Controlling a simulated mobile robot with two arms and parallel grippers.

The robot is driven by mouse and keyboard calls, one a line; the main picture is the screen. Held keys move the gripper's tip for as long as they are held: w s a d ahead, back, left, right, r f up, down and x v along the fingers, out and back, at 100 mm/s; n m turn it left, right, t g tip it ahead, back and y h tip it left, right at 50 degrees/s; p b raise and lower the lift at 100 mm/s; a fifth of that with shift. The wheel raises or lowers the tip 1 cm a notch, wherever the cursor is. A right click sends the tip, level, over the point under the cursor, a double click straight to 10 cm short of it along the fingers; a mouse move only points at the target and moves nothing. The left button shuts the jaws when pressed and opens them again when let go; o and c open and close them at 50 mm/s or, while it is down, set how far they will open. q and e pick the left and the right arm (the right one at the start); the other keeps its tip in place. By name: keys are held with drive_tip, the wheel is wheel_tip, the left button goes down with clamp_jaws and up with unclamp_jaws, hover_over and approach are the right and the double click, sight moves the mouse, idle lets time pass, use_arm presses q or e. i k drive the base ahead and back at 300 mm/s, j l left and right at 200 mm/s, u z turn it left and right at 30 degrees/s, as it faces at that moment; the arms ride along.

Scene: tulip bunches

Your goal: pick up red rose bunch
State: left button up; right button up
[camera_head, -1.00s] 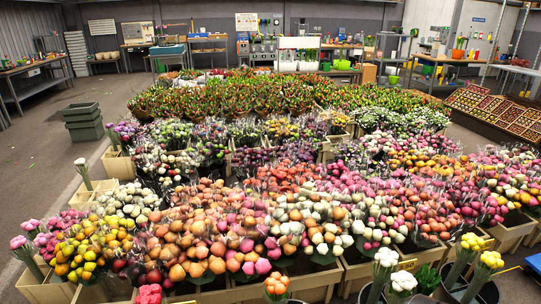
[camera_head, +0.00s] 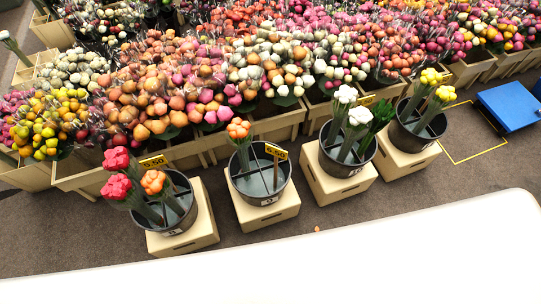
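The red rose bunches (camera_head: 116,187) stand in a dark bucket (camera_head: 181,230) at the lower left, leaning out over its left rim. Several red heads show, the topmost near the price tag. An orange bunch (camera_head: 154,181) stands in the same bucket, just right of the red ones. The bucket sits on a light wooden crate (camera_head: 208,214). Neither of my grippers is in view.
More buckets on crates stand to the right: one with an orange bunch (camera_head: 239,130), one with white bunches (camera_head: 346,95), one with yellow bunches (camera_head: 431,77). Wooden bins of wrapped flowers fill the back. A blue platform (camera_head: 510,106) is at right. A white surface (camera_head: 330,265) crosses the front.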

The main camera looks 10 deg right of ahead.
sight(122, 193)
drive_tip(key=z, duration=0.2)
drive_tip(key=u, duration=1.5)
drive_tip(key=i+j+z, duration=0.25)
drive_tip(key=j, duration=0.25)
drive_tip(key=i+j+z, duration=0.1)
drive_tip(key=j+z, duration=0.2)
drive_tip(key=j, duration=0.25)
drive_tip(key=i+j+z, duration=0.1)
drive_tip(key=j+z, duration=0.15)
drive_tip(key=j, duration=0.3)
drive_tip(key=j+z, duration=0.25)
drive_tip(key=j, duration=0.35)
